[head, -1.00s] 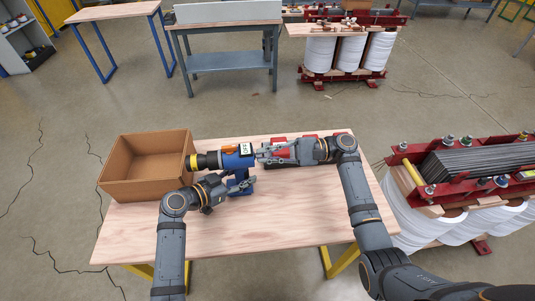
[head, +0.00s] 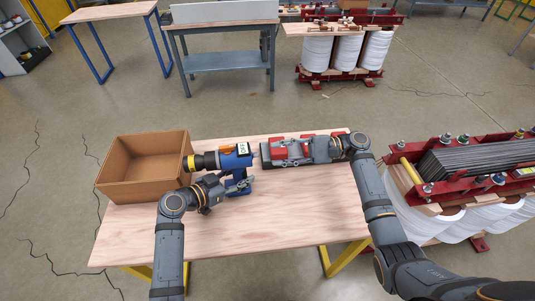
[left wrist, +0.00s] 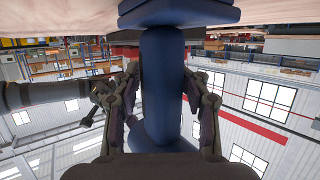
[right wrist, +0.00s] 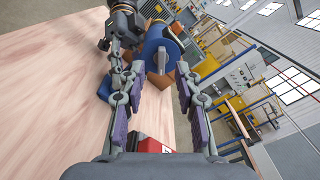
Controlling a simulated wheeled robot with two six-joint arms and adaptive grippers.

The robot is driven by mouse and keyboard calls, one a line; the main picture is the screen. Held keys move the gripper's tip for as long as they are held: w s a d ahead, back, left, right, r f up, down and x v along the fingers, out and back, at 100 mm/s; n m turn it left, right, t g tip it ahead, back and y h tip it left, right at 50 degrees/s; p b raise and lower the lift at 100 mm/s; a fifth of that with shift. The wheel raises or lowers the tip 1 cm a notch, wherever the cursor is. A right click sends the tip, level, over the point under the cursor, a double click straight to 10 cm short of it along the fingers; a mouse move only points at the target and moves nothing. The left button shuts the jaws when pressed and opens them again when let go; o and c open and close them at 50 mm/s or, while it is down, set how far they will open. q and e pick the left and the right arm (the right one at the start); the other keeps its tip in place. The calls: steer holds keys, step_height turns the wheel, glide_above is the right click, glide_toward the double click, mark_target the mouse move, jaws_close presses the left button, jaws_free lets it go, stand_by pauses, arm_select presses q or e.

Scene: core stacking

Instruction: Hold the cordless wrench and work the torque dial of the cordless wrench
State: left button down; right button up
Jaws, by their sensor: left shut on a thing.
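The cordless wrench (head: 234,156) is blue with a black and yellow front end pointing left, by the box. My left gripper (head: 240,186) is shut around its blue handle; the left wrist view shows the handle (left wrist: 162,90) between both fingers. The wrench is held upright. My right gripper (head: 284,151) is open and empty, to the right of the wrench and apart from it. In the right wrist view, the wrench's blue rear end (right wrist: 160,50) with a grey part, which may be the torque dial, lies ahead beyond the open fingers. The dial's setting cannot be read.
An open cardboard box (head: 143,184) stands at the table's left end. The wooden table (head: 270,225) is bare in front. A red-framed transformer (head: 470,175) stands to the right.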

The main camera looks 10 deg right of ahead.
steer(key=d, duration=0.7)
steer(key=shift+d, duration=0.2)
arm_select(q)
steer(key=c, duration=0.6)
jaws_free()
steer(key=shift+a, duration=0.1)
steer(key=shift+v, duration=5.95)
steer(key=shift+s+f, duration=0.15)
steer(key=shift+s, duration=0.05)
arm_select(e)
steer(key=shift+f, duration=0.1)
